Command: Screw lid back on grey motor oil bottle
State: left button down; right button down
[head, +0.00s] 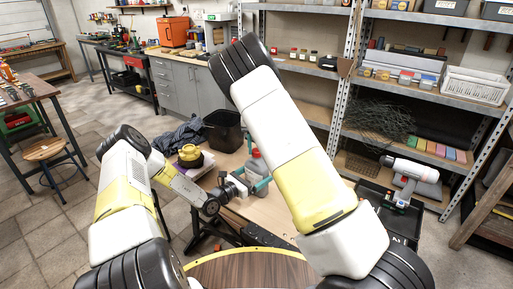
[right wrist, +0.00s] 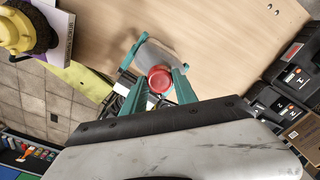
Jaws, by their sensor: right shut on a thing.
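The grey motor oil bottle (head: 256,163) is on the wooden table, partly covered by teal fingers. In the right wrist view, the grey bottle (right wrist: 164,57) shows just beyond the red lid (right wrist: 159,79). My right gripper (right wrist: 160,88) has its teal fingers on either side of the lid, shut on it. The lid is in line with the bottle; I cannot tell whether it touches the neck or is threaded. In the head view, my right arm hides much of this spot. My left arm reaches in from the left towards the bottle; its jaw state is unclear.
A dark bin (head: 222,130) stands behind. Black toolboxes (right wrist: 290,75) are at the right. Bare tabletop lies beyond the bottle.

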jog(key=shift+s+d+f+m, duration=0.1)
jog(key=shift+d+f+m, duration=0.1)
jog(key=shift+m, duration=0.6)
jog(key=shift+a+r+m, duration=0.15)
jog(key=shift+r+m, duration=0.05)
jog(key=shift+m, duration=0.1)
jog(key=c, duration=1)
grip_release()
jog(key=shift+o, duration=0.2)
jog(key=shift+r, duration=0.1)
jog(key=shift+a+r, duration=0.1)
jog(key=shift+r, duration=2.15)
jog(key=shift+c, duration=0.5)
